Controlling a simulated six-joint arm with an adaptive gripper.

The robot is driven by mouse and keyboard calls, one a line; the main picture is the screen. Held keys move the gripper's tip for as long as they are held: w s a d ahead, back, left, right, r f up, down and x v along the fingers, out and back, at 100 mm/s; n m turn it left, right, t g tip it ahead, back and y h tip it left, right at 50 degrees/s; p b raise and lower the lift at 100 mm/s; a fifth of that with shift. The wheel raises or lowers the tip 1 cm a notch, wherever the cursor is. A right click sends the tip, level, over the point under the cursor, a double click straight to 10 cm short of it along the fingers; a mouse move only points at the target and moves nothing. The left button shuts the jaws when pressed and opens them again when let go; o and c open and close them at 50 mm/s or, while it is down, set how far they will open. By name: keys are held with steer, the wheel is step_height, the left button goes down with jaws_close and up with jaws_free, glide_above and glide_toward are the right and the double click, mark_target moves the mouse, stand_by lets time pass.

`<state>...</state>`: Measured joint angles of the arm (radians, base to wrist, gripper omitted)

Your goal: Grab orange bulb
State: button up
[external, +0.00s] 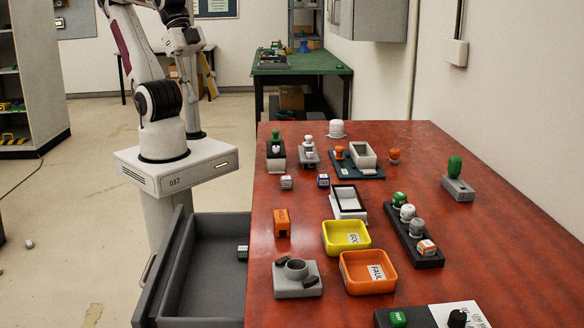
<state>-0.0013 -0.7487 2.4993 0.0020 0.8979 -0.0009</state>
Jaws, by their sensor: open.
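An orange bulb (394,155) stands by itself on the red table, right of the dark teal tray (369,173). A second small orange bulb-shaped piece (339,152) sits on that tray, left of a grey-white open box (363,155). My arm rises from its white base at the left, well away from both. My gripper (194,122) seems to hang down beside the arm's lower link, partly hidden. It is open, apart from the table and everything on it; its fingertips are hard to make out.
A white domed piece (337,128) stands at the back edge. Yellow (328,248) and orange (345,283) bins and a dark rack (431,262) fill the front. An open drawer (180,290) is at left.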

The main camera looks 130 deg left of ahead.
mark_target(395, 157)
steer(key=w+a+r+n+t+y, duration=0.1)
steer(key=w+a+r+t+y, duration=0.15)
steer(key=w+a, duration=1.15)
steer(key=w+a+r+n+t+y, duration=0.15)
steer(key=w+a+y, duration=0.25)
steer(key=w+a, duration=1.05)
steer(key=s+a+f+m+t+h, duration=0.1)
steer(key=a+f, duration=0.3)
steer(key=a, duration=0.4)
steer(key=s+a+f+m+t+h, duration=0.1)
steer(key=a+f, duration=0.3)
steer(key=a, duration=0.4)
steer(key=s+a+f+h, duration=0.1)
steer(key=s+f, duration=0.1)
steer(key=f, duration=0.2)
steer(key=s+a+f+h, duration=0.1)
steer(key=s+f+h, duration=0.1)
steer(key=s+f, duration=0.1)
steer(key=s+a+f+h, duration=0.1)
steer(key=s+f, duration=0.1)
steer(key=f, duration=0.3)
steer(key=shift+s+a+m+t+h, duration=0.2)
steer(key=shift+a+m+t+h, duration=0.05)
steer(key=shift+t, duration=0.05)
steer(key=shift+f, duration=0.1)
